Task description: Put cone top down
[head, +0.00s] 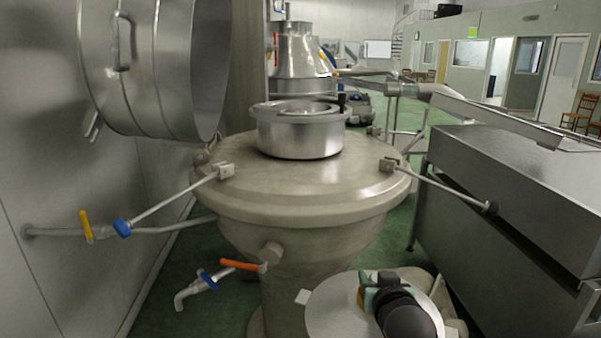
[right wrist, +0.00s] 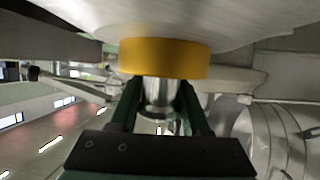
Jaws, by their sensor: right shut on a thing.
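My right gripper (head: 376,288) is low at the front of the head view. In the right wrist view my right gripper (right wrist: 158,110) is shut on a short shiny metal neck (right wrist: 160,92). A yellow ring (right wrist: 165,58) sits just past the fingertips, against a wide pale metal piece (right wrist: 200,18). In the head view this piece shows as a pale round metal shape (head: 335,312), which I take to be the cone top; its full form is cut off. It is in front of the separator (head: 310,192), apart from the short open metal drum (head: 300,140) on top. My left gripper is not in view.
Two clamp rods (head: 175,197) (head: 445,190) reach out from the separator's lid. A tap with an orange handle (head: 240,265) sticks out at its front. A big metal drum cover (head: 150,65) hangs at upper left. A metal cabinet (head: 520,190) stands at right.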

